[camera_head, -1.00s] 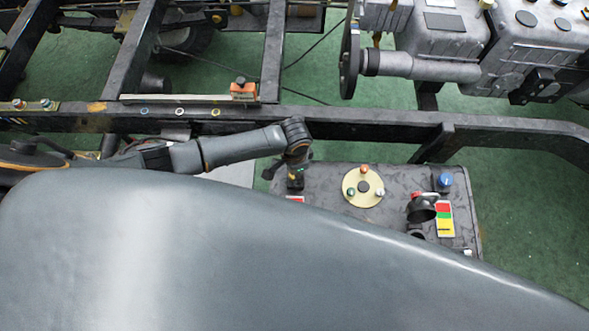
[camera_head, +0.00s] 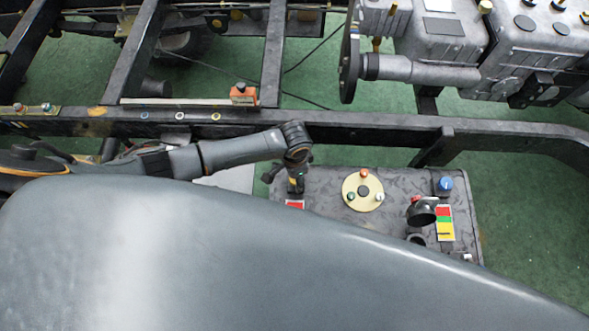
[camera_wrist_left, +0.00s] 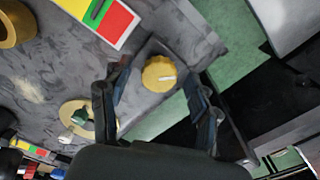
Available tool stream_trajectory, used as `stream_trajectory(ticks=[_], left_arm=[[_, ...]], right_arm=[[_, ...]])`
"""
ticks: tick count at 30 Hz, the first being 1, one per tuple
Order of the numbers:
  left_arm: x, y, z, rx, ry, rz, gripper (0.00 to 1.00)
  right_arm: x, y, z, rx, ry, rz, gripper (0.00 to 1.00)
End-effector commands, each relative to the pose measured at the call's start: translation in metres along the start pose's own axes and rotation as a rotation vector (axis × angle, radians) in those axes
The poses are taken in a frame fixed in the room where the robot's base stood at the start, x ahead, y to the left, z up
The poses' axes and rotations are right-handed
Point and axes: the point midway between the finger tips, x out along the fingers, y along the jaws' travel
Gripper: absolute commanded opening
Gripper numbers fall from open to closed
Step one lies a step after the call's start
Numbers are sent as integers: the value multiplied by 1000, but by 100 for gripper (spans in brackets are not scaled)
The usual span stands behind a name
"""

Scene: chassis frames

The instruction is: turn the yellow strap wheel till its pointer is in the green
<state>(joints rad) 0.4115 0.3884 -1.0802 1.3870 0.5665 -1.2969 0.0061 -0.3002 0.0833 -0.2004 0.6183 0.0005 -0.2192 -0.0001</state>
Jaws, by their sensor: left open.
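A yellow ribbed wheel (camera_wrist_left: 159,74) with a white pointer line shows in the left wrist view, on a grey mottled panel (camera_wrist_left: 60,75). My left gripper (camera_wrist_left: 160,108) is open, with its fingers on either side of the wheel in the picture. I cannot tell whether they touch it. A strip with red, green and yellow fields (camera_wrist_left: 115,20) lies beside the wheel, with a dark mark on its green field. In the head view my left gripper (camera_head: 296,187) is over the panel's left end and hides the wheel. My right gripper is not in view.
A cream disc (camera_head: 350,200) with small coloured knobs, a blue knob (camera_head: 445,183) and a second coloured strip (camera_head: 444,222) are on the same panel. A dark frame beam (camera_head: 370,128) runs behind the panel. My grey body hides the foreground.

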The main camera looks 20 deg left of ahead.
Motion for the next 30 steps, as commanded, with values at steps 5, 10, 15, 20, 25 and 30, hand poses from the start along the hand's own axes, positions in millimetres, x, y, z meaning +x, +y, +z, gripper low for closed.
stream_trajectory(ticks=[5, 10, 15, 20, 25, 30], left_arm=[[-26, -1, -1, 2, 4, -2, 61], [-64, -1, -1, 2, 5, -2, 61], [-96, -1, -1, 0, 4, -1, 61], [-112, -1, 0, 1, 1, -2, 61], [-117, 0, 0, 0, 1, 0, 61], [-117, 0, 0, 0, 1, 0, 61]], right_arm=[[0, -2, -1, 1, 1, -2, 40], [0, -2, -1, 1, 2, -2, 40], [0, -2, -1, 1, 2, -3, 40], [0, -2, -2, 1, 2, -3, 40], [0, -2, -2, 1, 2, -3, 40], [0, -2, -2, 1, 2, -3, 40]])
